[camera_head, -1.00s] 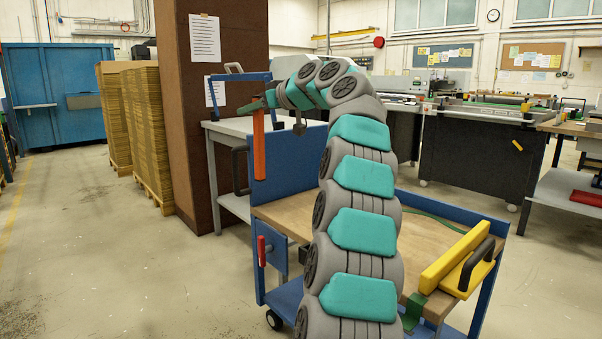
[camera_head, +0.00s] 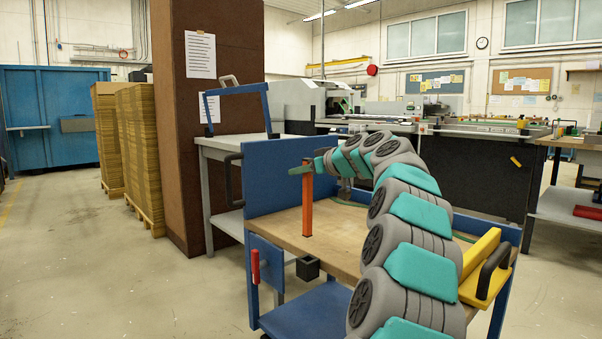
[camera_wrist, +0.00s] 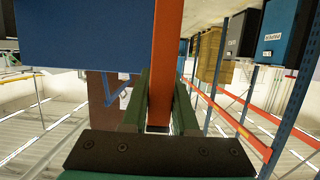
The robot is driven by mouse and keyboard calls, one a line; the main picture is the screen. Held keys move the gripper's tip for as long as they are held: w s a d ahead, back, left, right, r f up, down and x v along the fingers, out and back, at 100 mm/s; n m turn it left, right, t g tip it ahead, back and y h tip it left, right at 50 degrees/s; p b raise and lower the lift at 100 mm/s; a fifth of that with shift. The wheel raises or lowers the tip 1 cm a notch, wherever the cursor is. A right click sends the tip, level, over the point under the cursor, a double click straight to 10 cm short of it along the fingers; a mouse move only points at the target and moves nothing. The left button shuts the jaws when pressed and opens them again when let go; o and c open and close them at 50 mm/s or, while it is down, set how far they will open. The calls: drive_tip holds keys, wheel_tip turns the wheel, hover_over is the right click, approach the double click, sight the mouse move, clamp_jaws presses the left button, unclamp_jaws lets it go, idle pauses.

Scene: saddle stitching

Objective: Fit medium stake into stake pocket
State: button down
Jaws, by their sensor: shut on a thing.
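The orange stake (camera_head: 307,207) hangs upright from my gripper (camera_head: 307,167), in front of the cart's wooden top in the head view. I cannot tell whether its lower end touches anything. In the wrist view the stake (camera_wrist: 166,60) runs between the green fingers of my gripper (camera_wrist: 160,95), which are shut on it. A small dark square holder (camera_head: 307,268) on the cart's near side, below the top's edge, looks like the stake pocket. It stands lower than the stake's end, and the stake is apart from it.
The blue cart has an upright blue end panel (camera_head: 262,180) behind the stake and a wooden top (camera_head: 345,240). A yellow block with a black handle (camera_head: 484,268) sits at its right end. A red handle (camera_head: 255,266) is at the lower left. A grey table (camera_head: 228,141) stands behind.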

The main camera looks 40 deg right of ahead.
drive_tip(key=shift+s+b, duration=0.15)
drive_tip(key=shift+b, duration=0.35)
wheel_tip(320, 180, down, 6)
drive_tip(key=b, duration=0.5)
drive_tip(key=shift+r, duration=0.1)
drive_tip(key=shift+b, duration=0.8)
idle(1.2)
drive_tip(key=shift+f+b, duration=0.6)
drive_tip(key=shift+f, duration=2.4)
drive_tip(key=c, duration=0.6)
unclamp_jaws()
drive_tip(key=shift+f, duration=0.1)
